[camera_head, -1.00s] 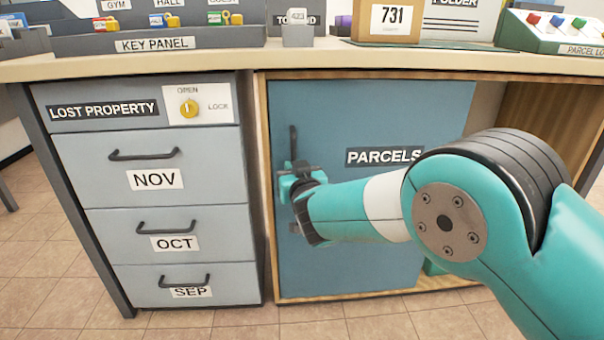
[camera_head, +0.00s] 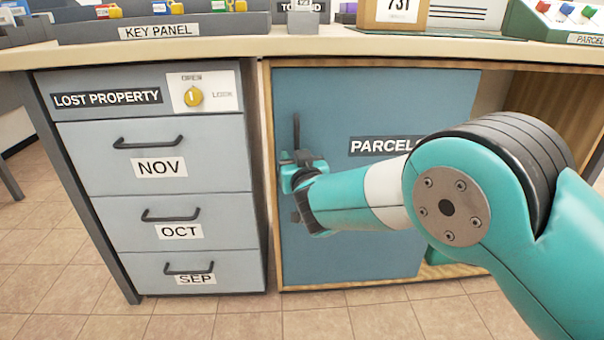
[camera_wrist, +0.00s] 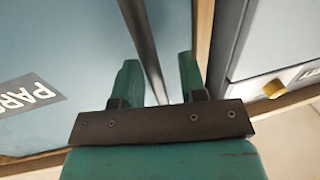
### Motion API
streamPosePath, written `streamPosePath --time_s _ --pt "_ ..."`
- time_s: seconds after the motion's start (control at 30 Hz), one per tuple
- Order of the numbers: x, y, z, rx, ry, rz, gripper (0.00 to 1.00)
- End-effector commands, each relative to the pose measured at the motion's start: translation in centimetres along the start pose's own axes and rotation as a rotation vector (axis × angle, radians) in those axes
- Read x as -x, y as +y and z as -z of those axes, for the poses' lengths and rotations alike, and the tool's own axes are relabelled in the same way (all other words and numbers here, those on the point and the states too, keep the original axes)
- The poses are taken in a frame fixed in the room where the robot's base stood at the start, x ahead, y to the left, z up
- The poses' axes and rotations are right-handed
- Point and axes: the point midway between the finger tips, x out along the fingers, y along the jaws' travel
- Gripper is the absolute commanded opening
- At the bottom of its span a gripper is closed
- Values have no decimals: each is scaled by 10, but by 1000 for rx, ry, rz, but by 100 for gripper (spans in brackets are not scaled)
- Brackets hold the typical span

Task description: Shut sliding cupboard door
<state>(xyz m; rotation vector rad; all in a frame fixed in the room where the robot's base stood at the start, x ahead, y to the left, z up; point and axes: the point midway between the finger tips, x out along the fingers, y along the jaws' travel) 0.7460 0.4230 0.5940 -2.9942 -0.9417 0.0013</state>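The blue sliding door (camera_head: 370,220) marked PARCELS covers the left and middle of the wooden cupboard. Its left edge lies close to the left side of the frame, and an opening (camera_head: 495,110) shows to its right. A dark upright handle (camera_head: 296,132) is near the door's left edge. In the wrist view the handle bar (camera_wrist: 148,50) runs between the two green fingers of my gripper (camera_wrist: 158,80). The fingers are apart, with gaps visible beside the bar.
A grey drawer unit (camera_head: 250,205) with NOV, OCT and SEP drawers stands to the left of the cupboard. The counter (camera_head: 200,52) above carries a key panel (camera_head: 160,31) and a box (camera_head: 397,10). A green item (camera_head: 440,256) shows low inside the cupboard.

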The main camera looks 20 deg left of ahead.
Motion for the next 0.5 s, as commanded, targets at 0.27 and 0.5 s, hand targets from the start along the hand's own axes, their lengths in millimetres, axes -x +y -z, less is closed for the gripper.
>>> streamPosePath --time_s 0.27,0.5 --pt "46 -3 2 3 -5 5 39" --pt "106 -4 -1 4 -4 9 39"
